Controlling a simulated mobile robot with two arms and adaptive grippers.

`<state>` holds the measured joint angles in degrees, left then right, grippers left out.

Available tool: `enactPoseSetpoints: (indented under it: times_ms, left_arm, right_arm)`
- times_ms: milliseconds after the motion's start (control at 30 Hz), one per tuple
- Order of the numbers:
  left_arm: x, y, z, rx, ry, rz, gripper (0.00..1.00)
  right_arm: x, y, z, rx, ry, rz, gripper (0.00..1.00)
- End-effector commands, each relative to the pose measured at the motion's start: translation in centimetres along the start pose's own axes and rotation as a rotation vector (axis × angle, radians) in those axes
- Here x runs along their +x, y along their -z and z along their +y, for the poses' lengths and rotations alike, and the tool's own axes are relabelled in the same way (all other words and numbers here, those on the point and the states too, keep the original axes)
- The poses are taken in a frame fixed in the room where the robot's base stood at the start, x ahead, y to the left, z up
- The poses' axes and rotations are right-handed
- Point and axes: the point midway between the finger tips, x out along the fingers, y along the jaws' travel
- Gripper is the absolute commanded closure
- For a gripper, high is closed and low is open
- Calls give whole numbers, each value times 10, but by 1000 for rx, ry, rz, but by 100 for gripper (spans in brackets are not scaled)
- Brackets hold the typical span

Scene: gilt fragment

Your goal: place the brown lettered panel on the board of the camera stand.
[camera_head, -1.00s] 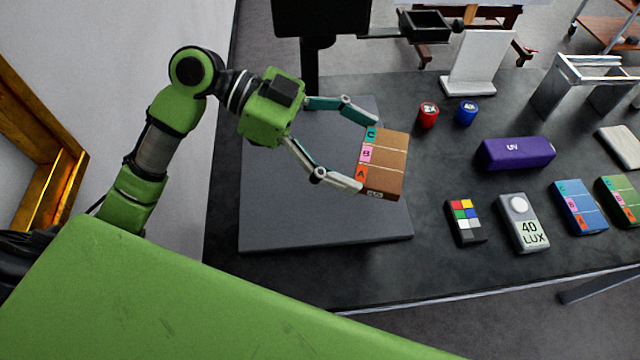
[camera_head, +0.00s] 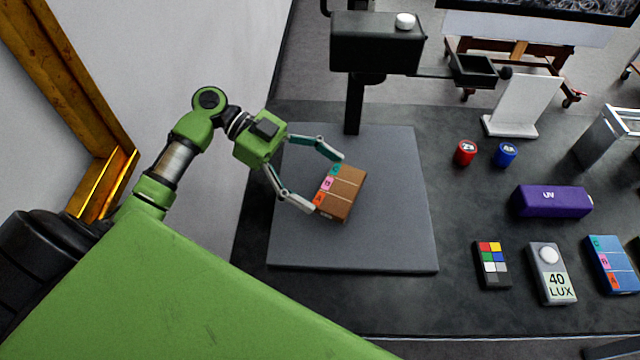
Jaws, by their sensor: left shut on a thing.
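The brown lettered panel (camera_head: 343,194) has a teal, a pink and an orange tab marked C, B and A along its left edge. My left gripper (camera_head: 327,183) is shut on it, with one finger at its upper end and one at its lower end. The panel is over the grey board (camera_head: 400,230) of the camera stand (camera_head: 375,45); I cannot tell whether it touches the board. The stand's dark post rises at the board's back edge. My right gripper is not in view.
Right of the board are red (camera_head: 465,152) and blue (camera_head: 505,154) cylinders, a purple UV block (camera_head: 552,201), a colour chart (camera_head: 491,265), a 40 LUX meter (camera_head: 551,274) and a blue lettered panel (camera_head: 610,265). A white stand (camera_head: 522,105) is behind. The board's right part is clear.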

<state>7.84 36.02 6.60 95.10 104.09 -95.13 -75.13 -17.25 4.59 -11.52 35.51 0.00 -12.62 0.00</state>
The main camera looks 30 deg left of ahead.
Motion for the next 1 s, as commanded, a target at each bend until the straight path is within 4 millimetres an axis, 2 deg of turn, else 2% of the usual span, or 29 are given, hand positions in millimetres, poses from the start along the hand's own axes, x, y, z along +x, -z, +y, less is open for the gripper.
enactPoseSetpoints:
  times_ms: [100,233,700,733,767,800,1000]
  left_arm:
    - [7,-15,1,-7,-1,2,44]
    - [11,-26,0,-4,1,2,44]
    - [15,-35,0,-2,1,0,44]
    - [14,-34,0,-3,0,-1,12]
    - [14,-34,0,-3,0,-1,4]
    - [14,-34,1,-4,-1,-1,1]
    - [15,-35,1,-7,-2,0,1]
  right_arm:
    - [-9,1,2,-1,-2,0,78]
    - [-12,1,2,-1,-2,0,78]
    - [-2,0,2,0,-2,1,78]
    - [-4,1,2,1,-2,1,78]
    - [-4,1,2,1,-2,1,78]
    - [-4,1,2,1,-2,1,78]
    - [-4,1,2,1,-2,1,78]
